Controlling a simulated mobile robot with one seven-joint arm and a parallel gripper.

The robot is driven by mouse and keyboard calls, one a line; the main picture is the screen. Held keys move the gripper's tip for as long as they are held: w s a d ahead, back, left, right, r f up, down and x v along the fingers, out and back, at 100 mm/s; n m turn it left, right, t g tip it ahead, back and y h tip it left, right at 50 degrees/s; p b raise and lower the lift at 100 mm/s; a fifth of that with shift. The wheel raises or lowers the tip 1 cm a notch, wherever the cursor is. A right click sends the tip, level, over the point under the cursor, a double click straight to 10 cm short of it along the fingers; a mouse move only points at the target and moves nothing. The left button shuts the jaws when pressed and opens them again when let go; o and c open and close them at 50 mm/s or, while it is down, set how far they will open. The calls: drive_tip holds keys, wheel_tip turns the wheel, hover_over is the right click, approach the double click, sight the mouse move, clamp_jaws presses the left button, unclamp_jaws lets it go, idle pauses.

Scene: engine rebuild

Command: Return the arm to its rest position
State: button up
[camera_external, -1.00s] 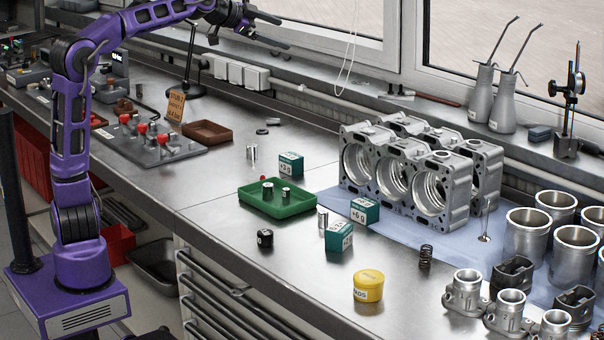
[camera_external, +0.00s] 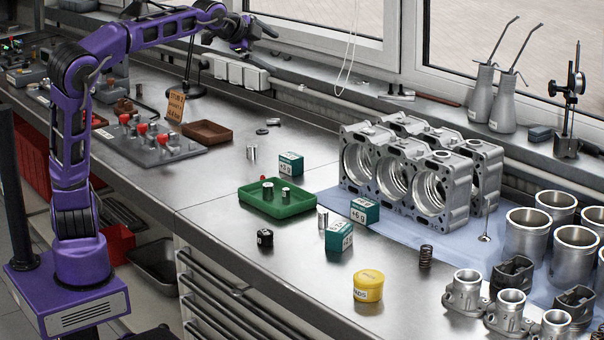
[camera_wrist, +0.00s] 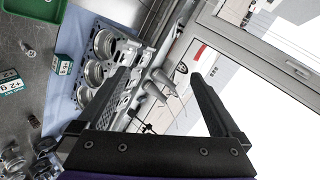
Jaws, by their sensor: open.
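My purple arm (camera_external: 72,150) rises at the left of the outside view and reaches right over the back of the bench. My gripper (camera_external: 258,42) is high near the window sill, well clear of the bench top. In the wrist view my gripper (camera_wrist: 163,82) shows two dark fingers spread wide with nothing between them. The wrist camera looks toward the window, with the bench tilted along the left side. No object is in contact with the fingers.
An engine block (camera_external: 424,180) stands on a blue mat at the right. A green tray (camera_external: 302,208), teal boxes (camera_external: 339,236) and a yellow tub (camera_external: 368,287) lie mid-bench. Oil cans (camera_external: 480,95) stand on the sill. The bench between the brown tray (camera_external: 207,133) and green tray is mostly clear.

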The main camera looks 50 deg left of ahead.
drive_tip(key=s+f+n+g, duration=0.2)
drive_tip(key=s+f+n, duration=0.2)
drive_tip(key=s, duration=0.5)
drive_tip(key=s+a+f+n+g+h+p, duration=0.1)
drive_tip(key=s+f+n, duration=0.3)
drive_tip(key=s+f, duration=0.5)
drive_tip(key=s+a+f+n+g+h+p, duration=0.1)
drive_tip(key=s+f+n+g, duration=0.2)
drive_tip(key=s+f, duration=0.3)
drive_tip(key=s+n, duration=0.1)
drive_tip(key=s, duration=0.4)
drive_tip(key=shift+s+a+f, duration=0.2)
drive_tip(key=shift+s+f, duration=0.05)
drive_tip(key=shift+f, duration=0.1)
